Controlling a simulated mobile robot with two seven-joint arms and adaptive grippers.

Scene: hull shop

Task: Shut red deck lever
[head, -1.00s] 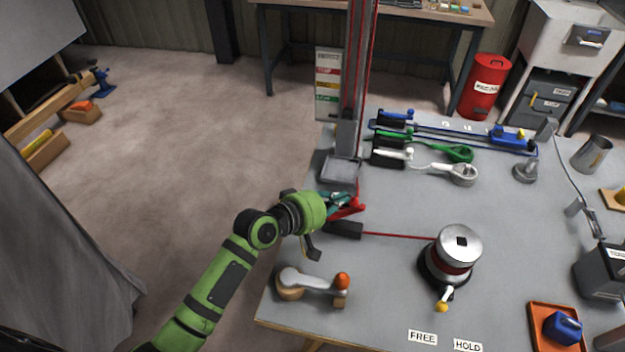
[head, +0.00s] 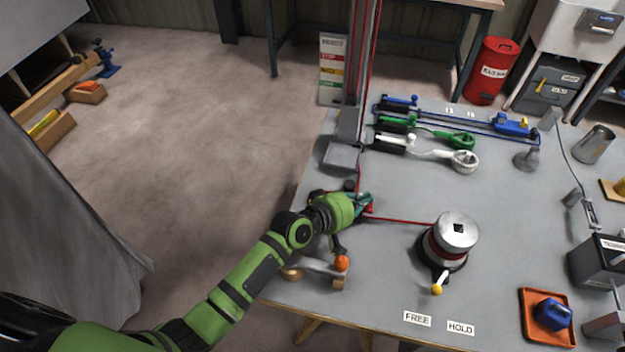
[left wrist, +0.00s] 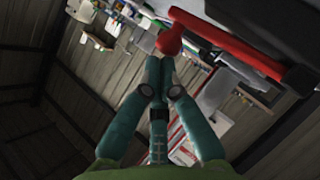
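The red deck lever (left wrist: 230,45) shows in the left wrist view as a red bar with a round red knob (left wrist: 172,38) at its end. In the head view only a small red part (head: 369,209) shows beside my fingers; my gripper and wrist hide most of the lever and its black body. My left gripper (head: 364,202) is at the lever, at the left side of the table. In the left wrist view its teal fingers (left wrist: 159,66) are together with nothing seen between them, tips close to the knob. I cannot tell whether they touch it. My right gripper is not in view.
A red line runs from the lever to a silver winch (head: 456,233) with a yellow-tipped handle.

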